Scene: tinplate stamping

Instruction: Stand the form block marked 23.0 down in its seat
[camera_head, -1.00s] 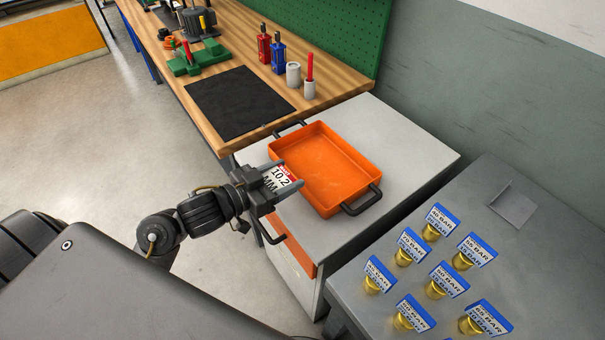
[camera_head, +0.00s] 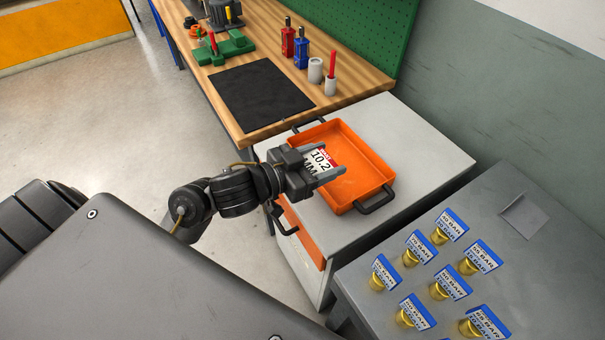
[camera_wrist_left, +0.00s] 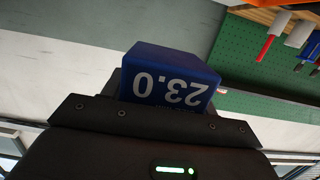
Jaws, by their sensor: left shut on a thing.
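My left gripper (camera_head: 326,162) is shut on a form block (camera_wrist_left: 170,72), which is blue with a white 23.0 that reads upside down in the left wrist view. In the head view a white label with a red strip, reading 10.2 MM (camera_head: 317,163), shows between the fingers. The fingers hide most of the block there. The gripper appears above the left part of the orange tray (camera_head: 370,160); its height over the tray is hard to tell. I cannot make out the block's seat for certain. My right gripper is not in view.
The tray has dark handles and stands on a grey cabinet (camera_head: 432,150). The wooden bench behind holds a black mat (camera_head: 262,97), a green fixture (camera_head: 225,47) and red and blue tools. A grey table (camera_head: 400,270) at right carries several brass pieces with blue labels.

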